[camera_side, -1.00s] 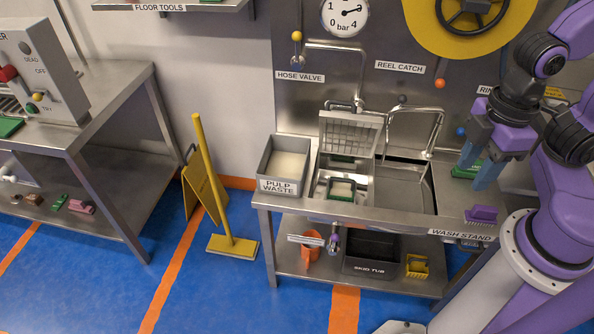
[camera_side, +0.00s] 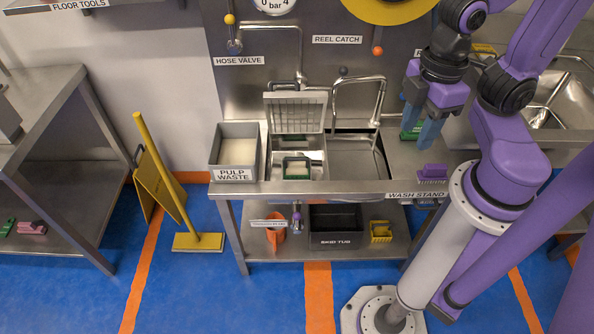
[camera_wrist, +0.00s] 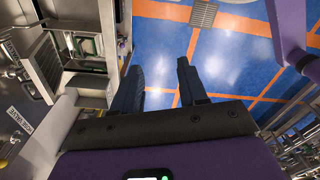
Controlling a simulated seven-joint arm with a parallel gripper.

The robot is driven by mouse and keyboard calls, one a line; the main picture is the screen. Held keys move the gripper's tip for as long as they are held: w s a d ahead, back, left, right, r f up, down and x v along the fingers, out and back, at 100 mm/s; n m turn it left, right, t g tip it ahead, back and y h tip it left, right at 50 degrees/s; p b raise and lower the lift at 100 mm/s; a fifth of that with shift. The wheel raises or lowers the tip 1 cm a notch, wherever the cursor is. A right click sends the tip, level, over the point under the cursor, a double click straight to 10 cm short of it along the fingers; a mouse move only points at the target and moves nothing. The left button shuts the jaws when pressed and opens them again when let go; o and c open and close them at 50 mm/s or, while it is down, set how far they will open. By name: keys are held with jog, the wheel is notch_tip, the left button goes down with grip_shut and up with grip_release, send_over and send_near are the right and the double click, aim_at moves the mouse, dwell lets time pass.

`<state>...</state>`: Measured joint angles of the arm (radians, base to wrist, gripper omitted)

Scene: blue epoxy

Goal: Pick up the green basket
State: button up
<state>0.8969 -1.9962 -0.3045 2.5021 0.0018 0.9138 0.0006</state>
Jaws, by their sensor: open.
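A small green-rimmed basket (camera_side: 297,168) with pale contents sits in the left basin of the wash stand, in front of a raised wire-grid lid. The wrist view shows a green-edged item in the basin (camera_wrist: 88,46), seen at an angle. My gripper (camera_side: 418,136) is open above the right part of the wash stand, well to the right of the basket and apart from it. In the wrist view my gripper's two fingers (camera_wrist: 160,70) are spread with only floor visible between them. Another green item (camera_side: 412,131) lies on the stand behind the fingers, partly hidden.
A grey pulp waste bin (camera_side: 222,176) stands left of the basin. The raised grid lid (camera_side: 295,109) and a curved tap (camera_side: 381,84) rise around the basins. A purple brush (camera_side: 433,172) lies near the front right edge. The right basin (camera_side: 355,160) looks empty.

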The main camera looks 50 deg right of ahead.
jog(key=w+a+f+m+y, duration=0.1)
jog(key=w+a+f+m, duration=0.45)
jog(key=w+m, duration=0.25)
jog(key=w+a+f+m+y, duration=0.2)
jog(key=w+a+f+m, duration=0.3)
jog(key=w+a+m, duration=0.25)
jog(key=m+t+h, duration=0.5)
jog(key=m+h, duration=0.3)
jog(key=m, duration=1.6)
send_near(299, 159)
jog(key=x, duration=0.4)
jog(key=shift+d+f, duration=0.2)
jog(key=shift+d, duration=0.25)
jog(key=shift+a+x, duration=0.1)
jog(key=shift+x, duration=1.45)
jog(key=shift+a+x, duration=0.15)
jog(key=shift+x, duration=1.4)
jog(key=shift+w, duration=0.1)
